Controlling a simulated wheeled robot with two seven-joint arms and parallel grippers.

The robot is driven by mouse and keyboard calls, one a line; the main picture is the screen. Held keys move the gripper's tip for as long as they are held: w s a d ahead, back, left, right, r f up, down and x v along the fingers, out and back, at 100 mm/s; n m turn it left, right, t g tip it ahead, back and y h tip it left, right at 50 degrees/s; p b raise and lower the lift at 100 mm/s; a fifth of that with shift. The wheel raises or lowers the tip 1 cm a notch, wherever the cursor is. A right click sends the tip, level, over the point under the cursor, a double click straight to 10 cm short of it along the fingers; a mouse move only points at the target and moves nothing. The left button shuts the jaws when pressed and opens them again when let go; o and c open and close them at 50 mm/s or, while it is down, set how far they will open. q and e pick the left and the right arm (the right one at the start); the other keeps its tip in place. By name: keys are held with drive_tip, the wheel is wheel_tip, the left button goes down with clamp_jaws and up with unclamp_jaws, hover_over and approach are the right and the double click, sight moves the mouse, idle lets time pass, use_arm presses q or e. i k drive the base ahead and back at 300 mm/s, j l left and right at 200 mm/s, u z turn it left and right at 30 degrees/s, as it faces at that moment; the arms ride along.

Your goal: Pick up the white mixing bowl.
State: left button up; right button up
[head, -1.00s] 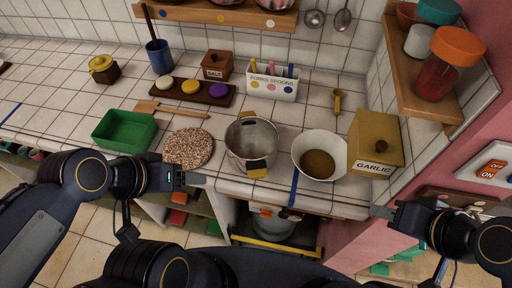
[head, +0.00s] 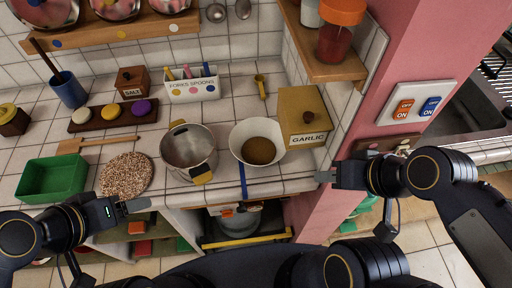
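The white mixing bowl (head: 241,137) stands upright on the tiled counter, between the steel pot and the yellow garlic box. Its inside bottom shows a brown round area; I cannot tell whether that is contents or colouring. My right gripper (head: 325,177) is right of and nearer than the bowl, by the counter's front edge below the garlic box, apart from the bowl. My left gripper (head: 135,207) is at the front edge on the left, below the round speckled mat. Neither gripper visibly holds anything. The finger gaps are too small to judge.
The steel pot (head: 188,148) stands close left of the bowl, and the garlic box (head: 302,112) close right. The speckled mat (head: 126,175) and green tray (head: 50,179) lie further left. A wooden shelf (head: 330,66) overhangs at right. A pink wall (head: 392,75) bounds the right side.

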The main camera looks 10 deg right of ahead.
sight(257, 142)
drive_tip(key=j+z, duration=0.35)
drive_tip(key=j, duration=0.25)
drive_tip(key=k+j+z, duration=0.15)
drive_tip(key=j+z, duration=0.25)
drive_tip(key=j, duration=0.15)
